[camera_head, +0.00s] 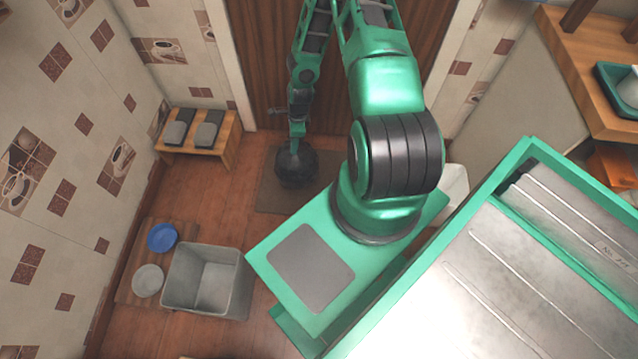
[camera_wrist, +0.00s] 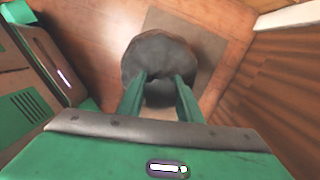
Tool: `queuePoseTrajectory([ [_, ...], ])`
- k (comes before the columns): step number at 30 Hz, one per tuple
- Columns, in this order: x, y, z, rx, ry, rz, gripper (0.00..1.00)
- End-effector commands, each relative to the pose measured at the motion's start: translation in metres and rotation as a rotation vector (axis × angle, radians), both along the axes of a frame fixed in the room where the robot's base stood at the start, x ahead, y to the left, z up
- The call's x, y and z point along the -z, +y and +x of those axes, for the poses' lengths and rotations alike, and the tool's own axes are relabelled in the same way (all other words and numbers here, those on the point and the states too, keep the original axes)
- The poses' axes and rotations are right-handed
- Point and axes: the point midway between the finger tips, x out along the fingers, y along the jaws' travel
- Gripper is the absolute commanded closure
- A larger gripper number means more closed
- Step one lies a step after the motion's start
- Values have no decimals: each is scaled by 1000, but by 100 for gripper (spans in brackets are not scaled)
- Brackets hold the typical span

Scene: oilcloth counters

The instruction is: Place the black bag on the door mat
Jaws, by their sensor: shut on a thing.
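The black bag (camera_head: 296,167) is a dark, round bundle at the end of my arm in the head view, in front of the brown door. My gripper (camera_wrist: 163,80) is shut on the top of the black bag (camera_wrist: 160,55) in the wrist view, with its two green fingers close together on it. The door mat (camera_head: 275,198) is a brown rectangle on the floor before the door. It also shows behind the bag in the wrist view (camera_wrist: 208,50). The bag overlaps the mat in both views; I cannot tell whether it touches it.
A low wooden bench (camera_head: 222,152) with dark shoes stands left of the door. A grey open bin (camera_head: 240,285), a blue bowl (camera_head: 161,237) and a pale bowl (camera_head: 147,280) are at the lower left. A wooden counter (camera_head: 583,80) is at the right. Floor between bench and bin is clear.

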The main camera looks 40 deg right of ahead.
Motion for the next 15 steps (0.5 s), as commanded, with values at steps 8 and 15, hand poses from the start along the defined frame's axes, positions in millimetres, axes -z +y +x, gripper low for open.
queuePoseTrajectory([
  [8, 49, -5, -32, 457, 3, 3, 100],
  [15, 78, -6, -56, 794, 2, 2, 100],
])
